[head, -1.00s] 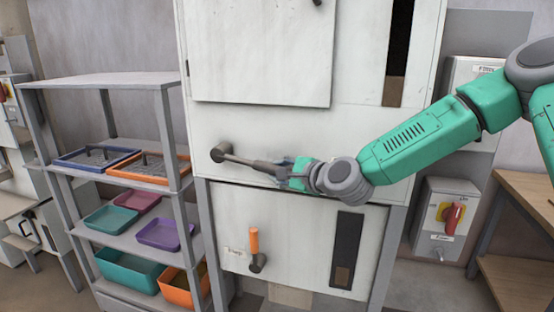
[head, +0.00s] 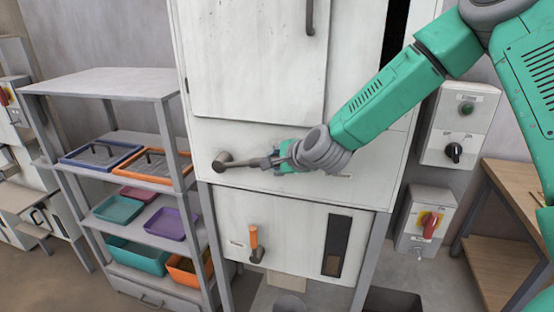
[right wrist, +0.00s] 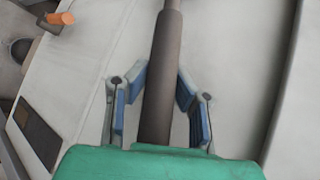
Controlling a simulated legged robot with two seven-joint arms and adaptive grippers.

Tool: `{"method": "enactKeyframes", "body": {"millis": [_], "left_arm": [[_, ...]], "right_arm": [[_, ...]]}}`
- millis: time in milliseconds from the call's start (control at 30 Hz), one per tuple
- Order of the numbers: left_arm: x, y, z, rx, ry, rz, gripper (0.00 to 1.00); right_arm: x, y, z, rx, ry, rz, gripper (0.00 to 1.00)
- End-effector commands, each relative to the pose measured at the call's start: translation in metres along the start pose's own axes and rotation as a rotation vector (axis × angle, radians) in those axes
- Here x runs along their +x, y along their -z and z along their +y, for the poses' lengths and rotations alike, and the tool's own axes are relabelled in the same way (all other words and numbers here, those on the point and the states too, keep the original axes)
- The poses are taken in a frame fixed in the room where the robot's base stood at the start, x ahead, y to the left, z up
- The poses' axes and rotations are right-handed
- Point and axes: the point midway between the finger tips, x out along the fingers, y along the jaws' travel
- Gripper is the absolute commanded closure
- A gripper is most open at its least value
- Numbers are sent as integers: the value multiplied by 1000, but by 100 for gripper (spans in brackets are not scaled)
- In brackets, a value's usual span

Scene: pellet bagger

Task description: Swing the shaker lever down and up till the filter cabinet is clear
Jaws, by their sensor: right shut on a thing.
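The shaker lever (head: 247,162) is a grey-brown bar on a round pivot at the left of the white filter cabinet (head: 225,130). It lies about level, pointing right. My right gripper (head: 284,160) is shut on the lever's outer end. In the right wrist view the lever's dark grip (right wrist: 160,80) runs between the blue-padded fingers (right wrist: 158,105). A dark upright window (head: 397,22) shows at the cabinet's upper right; my arm hides its lower part. A lower window (head: 336,238) is dark with a brown patch at its bottom. My left gripper is out of view.
An orange-handled lever (head: 254,238) sits on the lower panel. A shelf (head: 105,83) with coloured trays stands at left. At right are a control box (head: 458,125), a box with a red switch (head: 425,222) and a wooden bench (head: 510,190).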

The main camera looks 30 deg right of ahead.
Motion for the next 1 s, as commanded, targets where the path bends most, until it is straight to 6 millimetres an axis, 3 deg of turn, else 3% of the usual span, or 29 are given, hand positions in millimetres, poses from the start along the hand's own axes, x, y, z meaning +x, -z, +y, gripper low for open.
{"method": "enactKeyframes", "body": {"millis": [333, 367, 400, 433, 767, 1000], "left_arm": [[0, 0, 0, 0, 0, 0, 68], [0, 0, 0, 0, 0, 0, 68], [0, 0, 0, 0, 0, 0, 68], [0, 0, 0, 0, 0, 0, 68], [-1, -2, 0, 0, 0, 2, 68], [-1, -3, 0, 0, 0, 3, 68]], "right_arm": [[0, -6, 2, -7, -7, -11, 100], [0, -6, 2, -7, -7, -11, 75], [0, -6, 2, -7, -8, -11, 60], [0, -6, 2, -7, -7, -10, 57], [-2, 3, 0, 1, -3, -7, 57], [-36, 1, 0, 2, -1, -8, 57]]}}
